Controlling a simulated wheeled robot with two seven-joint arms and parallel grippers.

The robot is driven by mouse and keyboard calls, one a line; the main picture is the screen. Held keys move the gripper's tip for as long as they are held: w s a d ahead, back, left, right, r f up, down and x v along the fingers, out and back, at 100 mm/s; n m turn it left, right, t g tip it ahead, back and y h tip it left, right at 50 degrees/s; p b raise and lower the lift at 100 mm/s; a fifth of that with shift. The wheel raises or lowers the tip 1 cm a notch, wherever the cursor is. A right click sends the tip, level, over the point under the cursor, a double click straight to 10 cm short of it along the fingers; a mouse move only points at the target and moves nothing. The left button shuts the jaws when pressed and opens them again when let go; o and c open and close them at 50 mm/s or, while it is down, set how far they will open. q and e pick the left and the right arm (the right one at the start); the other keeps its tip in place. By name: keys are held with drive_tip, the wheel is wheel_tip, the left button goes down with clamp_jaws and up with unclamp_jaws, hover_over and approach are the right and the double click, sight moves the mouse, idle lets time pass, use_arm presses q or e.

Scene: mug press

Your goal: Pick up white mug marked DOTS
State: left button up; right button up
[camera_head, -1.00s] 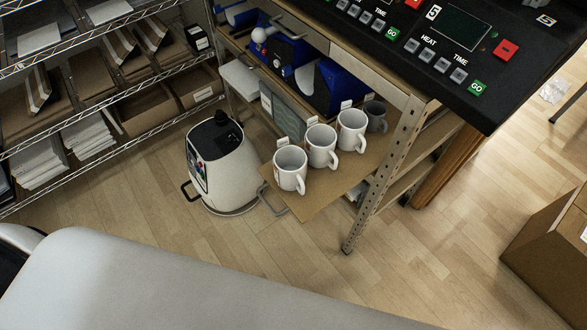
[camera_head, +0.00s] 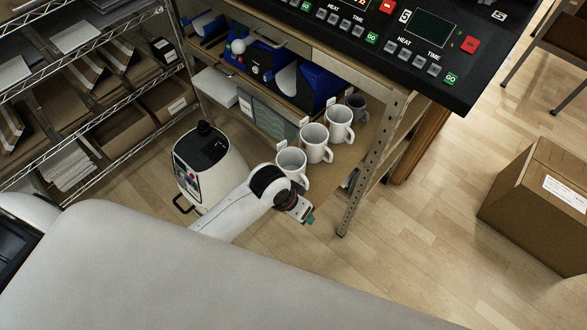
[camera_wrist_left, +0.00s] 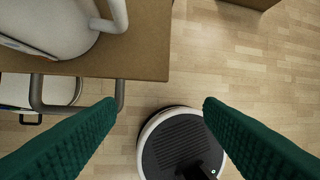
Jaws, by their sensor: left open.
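Three white mugs stand in a row on a brown pull-out board (camera_head: 345,165): a front mug (camera_head: 291,163), a middle mug (camera_head: 314,143) and a back mug (camera_head: 339,124). No DOTS marking is readable on any of them. My left gripper (camera_head: 309,217) is just in front of and below the front mug, beyond the board's edge. My right gripper is not in view.
A grey mug (camera_head: 356,104) stands behind the white ones. A cream machine (camera_head: 203,168) stands on the floor left of the board. A perforated metal leg (camera_head: 372,170) rises close on the right. A cardboard box (camera_head: 540,200) sits far right, with open floor between.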

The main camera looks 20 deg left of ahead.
use_arm(q)
drive_tip(key=w+d+r+m+g, duration=0.1)
drive_tip(key=w+d+r, duration=0.1)
drive_tip(key=w+r, duration=0.25)
wheel_tip(320, 180, up, 6)
drive_tip(key=g+y+p, duration=0.1)
drive_tip(key=y, duration=0.1)
hover_over(302, 184)
drive_tip(key=s, duration=0.1)
drive_tip(key=shift+d+f, duration=0.2)
drive_tip(key=shift+d, duration=0.15)
drive_tip(key=shift+w+a+f+y, duration=0.1)
drive_tip(key=shift+a+f+y, duration=0.05)
drive_tip(key=shift+y, duration=0.15)
wheel_tip(302, 184, down, 12)
drive_tip(key=shift+r, duration=0.15)
drive_tip(key=shift+r, duration=0.1)
drive_tip(key=c, duration=1.2)
